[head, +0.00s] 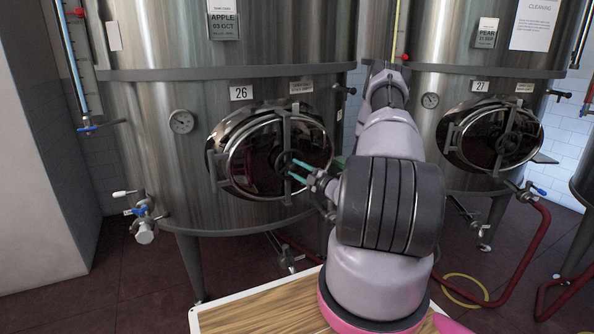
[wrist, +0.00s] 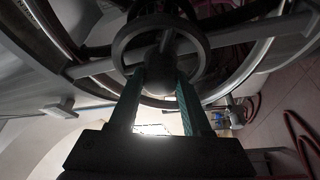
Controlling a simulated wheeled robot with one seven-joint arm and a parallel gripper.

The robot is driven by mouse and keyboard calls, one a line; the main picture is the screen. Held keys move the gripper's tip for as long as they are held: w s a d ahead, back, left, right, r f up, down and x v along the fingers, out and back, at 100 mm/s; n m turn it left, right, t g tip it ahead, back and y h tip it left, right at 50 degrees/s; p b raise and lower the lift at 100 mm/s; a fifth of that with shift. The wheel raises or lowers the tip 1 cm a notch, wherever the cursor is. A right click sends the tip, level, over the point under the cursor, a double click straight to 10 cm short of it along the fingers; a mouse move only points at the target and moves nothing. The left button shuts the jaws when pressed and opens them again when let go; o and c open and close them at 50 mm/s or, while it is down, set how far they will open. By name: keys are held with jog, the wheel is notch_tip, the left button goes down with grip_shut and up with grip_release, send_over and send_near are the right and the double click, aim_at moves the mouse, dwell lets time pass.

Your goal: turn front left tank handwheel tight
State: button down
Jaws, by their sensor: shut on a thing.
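The handwheel (head: 282,159) is a small dark ring at the middle of the shiny oval door on tank 26 (head: 190,100), left of my arm in the head view. In the wrist view the handwheel rim (wrist: 203,42) fills the upper middle, in front of a metal crossbar (wrist: 95,68). My gripper (head: 299,170) reaches the wheel from the lower right. Its two green-lined fingers (wrist: 163,85) stand apart at the wheel's lower part and are shut on it. The exact contact at the fingertips is dark and partly hidden.
Tank 27 (head: 464,90) with a similar door stands to the right. A dial gauge (head: 181,121) and a blue-handled valve (head: 141,209) sit left of the door. A wooden tabletop (head: 265,312) is below. Red hose (head: 518,268) lies on the floor at right.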

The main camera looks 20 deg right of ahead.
dwell(0.4)
jog(key=shift+c, duration=1.7)
grip_release()
jog(key=shift+s, duration=0.1)
jog(key=v, duration=1)
jog(key=shift+s+d+f, duration=0.15)
jog(key=shift+s+f, duration=0.05)
jog(key=shift+s, duration=0.1)
